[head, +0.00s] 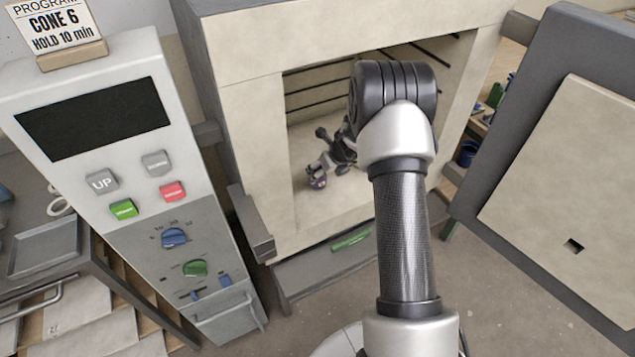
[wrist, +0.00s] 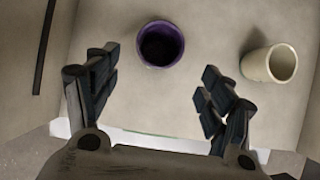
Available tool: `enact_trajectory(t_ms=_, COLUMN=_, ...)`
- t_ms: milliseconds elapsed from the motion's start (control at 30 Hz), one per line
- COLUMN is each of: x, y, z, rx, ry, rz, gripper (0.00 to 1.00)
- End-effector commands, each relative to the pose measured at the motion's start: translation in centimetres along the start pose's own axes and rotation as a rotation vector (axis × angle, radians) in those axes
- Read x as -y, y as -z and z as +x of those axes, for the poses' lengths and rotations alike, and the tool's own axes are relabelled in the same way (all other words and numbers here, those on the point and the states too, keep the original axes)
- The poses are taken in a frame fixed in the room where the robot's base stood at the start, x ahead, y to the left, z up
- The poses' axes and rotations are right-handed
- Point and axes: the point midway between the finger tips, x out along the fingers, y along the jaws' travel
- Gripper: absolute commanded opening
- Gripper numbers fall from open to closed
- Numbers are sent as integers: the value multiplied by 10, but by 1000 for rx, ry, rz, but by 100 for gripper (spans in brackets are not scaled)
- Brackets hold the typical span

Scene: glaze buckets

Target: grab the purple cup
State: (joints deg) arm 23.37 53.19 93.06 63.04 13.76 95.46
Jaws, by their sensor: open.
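The purple cup (wrist: 161,44) stands upright on the pale kiln floor in the wrist view, its dark open mouth facing the camera. My gripper (wrist: 159,73) is open and empty, with its dark fingers spread wide to the lower left and lower right of the cup. The cup lies just past the fingertips, about midway between them, with no contact visible. In the head view, the purple cup (head: 318,180) shows small inside the kiln, partly covered by my dark gripper (head: 324,162).
A control panel (head: 130,160) stands at left.

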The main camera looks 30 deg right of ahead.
Motion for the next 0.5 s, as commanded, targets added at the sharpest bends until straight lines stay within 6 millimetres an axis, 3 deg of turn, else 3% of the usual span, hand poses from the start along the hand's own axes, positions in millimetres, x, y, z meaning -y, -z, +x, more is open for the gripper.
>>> enact_trajectory(t_ms=100, x=-1, y=1, z=25, rx=-1, ry=-1, rz=-2, gripper=75)
enact_trajectory(t_ms=367, x=-1, y=-1, z=44, rx=1, ry=-1, rz=-2, gripper=75)
enact_trajectory(t_ms=500, x=-3, y=-1, z=63, rx=0, ry=-1, rz=-4, gripper=75)
